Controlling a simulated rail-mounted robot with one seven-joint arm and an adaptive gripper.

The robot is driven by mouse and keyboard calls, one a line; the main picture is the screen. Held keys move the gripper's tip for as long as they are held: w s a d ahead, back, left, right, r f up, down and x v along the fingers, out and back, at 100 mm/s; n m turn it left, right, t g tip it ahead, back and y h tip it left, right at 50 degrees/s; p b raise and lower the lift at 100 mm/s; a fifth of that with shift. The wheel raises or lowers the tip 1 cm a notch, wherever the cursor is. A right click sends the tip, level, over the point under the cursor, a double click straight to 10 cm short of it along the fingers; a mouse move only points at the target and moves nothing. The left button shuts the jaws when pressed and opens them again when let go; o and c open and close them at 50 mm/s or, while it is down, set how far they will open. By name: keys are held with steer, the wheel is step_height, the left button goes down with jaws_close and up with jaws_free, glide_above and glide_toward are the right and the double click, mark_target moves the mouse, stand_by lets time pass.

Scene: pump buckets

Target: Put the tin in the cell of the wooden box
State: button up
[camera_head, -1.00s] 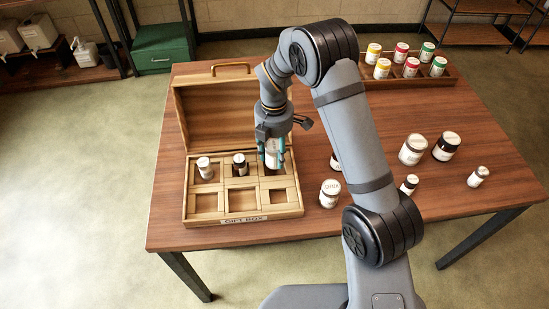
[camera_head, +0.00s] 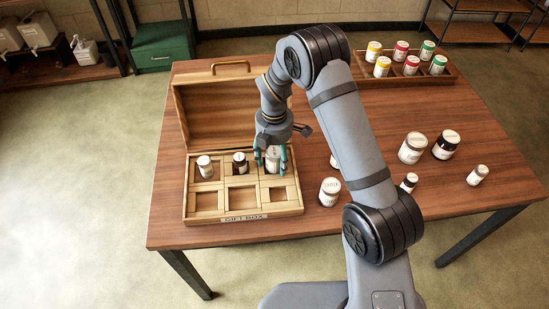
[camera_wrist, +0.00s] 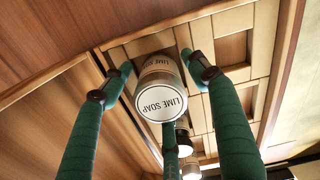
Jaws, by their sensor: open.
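The tin (camera_head: 273,155) is a white-lidded can in the back right cell of the wooden box (camera_head: 243,213). Its lid reads "LIME SOAP" in the wrist view (camera_wrist: 160,103). It looks upright, with its top standing above the dividers; the cell floor under it is hidden. My gripper (camera_head: 271,165) is over that cell, with its green fingers spread around the tin. In the wrist view the fingers (camera_wrist: 157,63) stand apart on both sides of the tin, with gaps visible.
A white-lidded jar (camera_head: 205,166) and a dark jar (camera_head: 240,163) fill the other back cells. The front cells are empty. The open lid (camera_head: 222,112) rises behind. Loose jars, including one (camera_head: 330,191) beside the box, stand to the right. A tray (camera_head: 432,80) of colored tins sits at the back.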

steer(key=shift+r, duration=0.15)
step_height(320, 180, up, 12)
steer(key=shift+r, duration=0.1)
stand_by(0.5)
